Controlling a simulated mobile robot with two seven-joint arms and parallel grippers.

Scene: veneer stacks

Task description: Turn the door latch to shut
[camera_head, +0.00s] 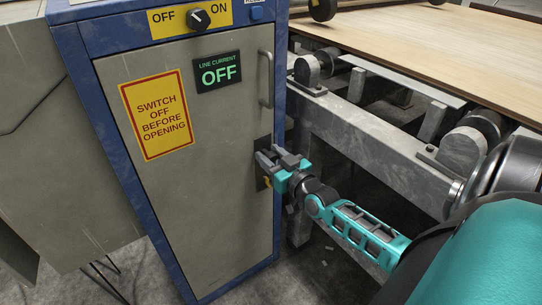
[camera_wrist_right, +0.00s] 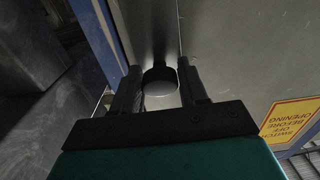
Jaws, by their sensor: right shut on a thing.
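The cabinet door (camera_head: 190,215) is a grey panel in a blue frame and looks closed. The door latch sits on a dark plate (camera_head: 262,147) at the door's right edge, below a bar handle (camera_head: 265,78). My right gripper (camera_head: 268,160) is at the latch, shut on it, and hides most of it. In the right wrist view the two fingers stand on either side of a dark round latch part (camera_wrist_right: 159,80). The latch's turned position cannot be told. My left gripper is not in view.
A rotary switch (camera_head: 199,18) sits between OFF and ON above the door. A display (camera_head: 218,72) reads LINE CURRENT OFF. A yellow warning sign (camera_head: 157,114) is on the door. A metal conveyor frame (camera_head: 370,140) with rollers and a wood sheet (camera_head: 430,35) stands close on the right.

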